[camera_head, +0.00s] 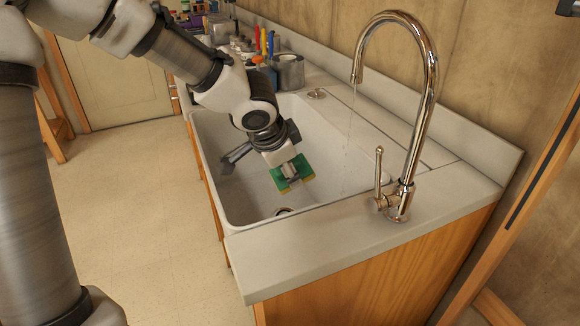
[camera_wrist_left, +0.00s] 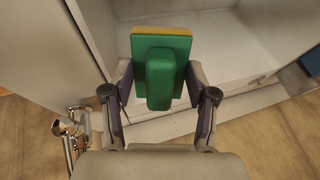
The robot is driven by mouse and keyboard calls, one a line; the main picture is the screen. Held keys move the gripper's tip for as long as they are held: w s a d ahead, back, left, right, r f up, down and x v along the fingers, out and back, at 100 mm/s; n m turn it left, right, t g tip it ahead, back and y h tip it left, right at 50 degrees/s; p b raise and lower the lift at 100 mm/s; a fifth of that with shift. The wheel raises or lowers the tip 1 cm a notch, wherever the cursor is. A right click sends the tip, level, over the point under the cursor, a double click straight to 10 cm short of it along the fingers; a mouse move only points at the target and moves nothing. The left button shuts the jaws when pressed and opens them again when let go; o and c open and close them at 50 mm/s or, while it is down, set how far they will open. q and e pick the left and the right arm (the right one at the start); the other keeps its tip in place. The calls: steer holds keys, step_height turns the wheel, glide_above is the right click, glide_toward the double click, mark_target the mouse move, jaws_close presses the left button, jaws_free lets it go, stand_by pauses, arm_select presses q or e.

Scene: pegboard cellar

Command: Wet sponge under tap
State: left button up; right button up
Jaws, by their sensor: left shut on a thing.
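The sponge (camera_head: 281,180), green with a yellow layer, is held by my left gripper (camera_head: 291,175) inside the white sink (camera_head: 232,128). In the left wrist view the green sponge (camera_wrist_left: 160,60) sits between the two fingers of the left gripper (camera_wrist_left: 160,88), its yellow edge at the far end. The chrome tap (camera_head: 430,90) stands on the counter at the right of the sink. Thin water streaks (camera_head: 350,135) show below its spout. The sponge is left of this stream and apart from it. My right gripper is not in view.
The drain (camera_head: 283,211) is at the near end of the sink floor. A grey metal pot (camera_head: 288,71) and several tools stand on the counter at the back. The tap's upright handle (camera_head: 378,172) stands beside its base. The near counter (camera_head: 330,245) is clear.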

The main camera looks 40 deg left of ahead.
arm_select(q)
steer(key=shift+w+a, duration=0.2)
steer(key=shift+a, duration=0.05)
steer(key=shift+w+f, duration=0.1)
steer(key=shift+w, duration=0.25)
steer(key=w+d+f+p, duration=0.1)
steer(key=w+d+p, duration=0.1)
steer(key=w+p, duration=0.2)
steer(key=w+d+f+p, duration=0.1)
steer(key=w+d+p, duration=0.1)
steer(key=w+p, duration=0.3)
steer(key=w, duration=0.3)
steer(key=shift+f, duration=0.3)
steer(key=shift+s, duration=0.1)
